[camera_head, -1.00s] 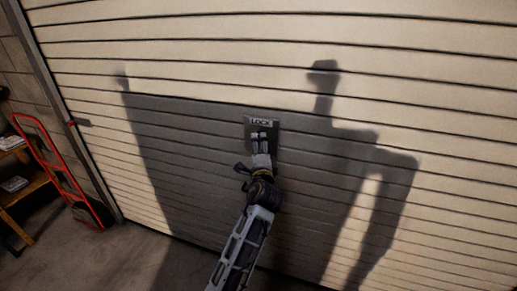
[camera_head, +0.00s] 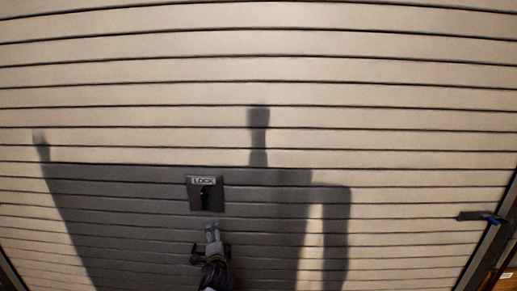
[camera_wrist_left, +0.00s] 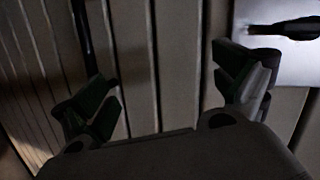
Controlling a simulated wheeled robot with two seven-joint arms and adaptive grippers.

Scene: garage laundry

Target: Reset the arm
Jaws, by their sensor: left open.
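My left gripper (camera_head: 213,229) is at the bottom of the head view, just below a dark lock plate (camera_head: 193,204) marked "LOCK" on the garage door (camera_head: 380,115). The plate has a dark handle (camera_head: 205,196). In the left wrist view, the gripper's two fingers (camera_wrist_left: 168,98) are spread apart with nothing between them. The lock plate (camera_wrist_left: 258,15) and its dark handle (camera_wrist_left: 290,29) show at the upper right of that view, beyond the right finger. The gripper appears apart from the handle. My right gripper is not in view.
The slatted garage door fills most of the head view. A dark latch bar (camera_head: 482,216) sticks out by the door's right-hand rail (camera_head: 487,254). Shadows of my body fall across the door.

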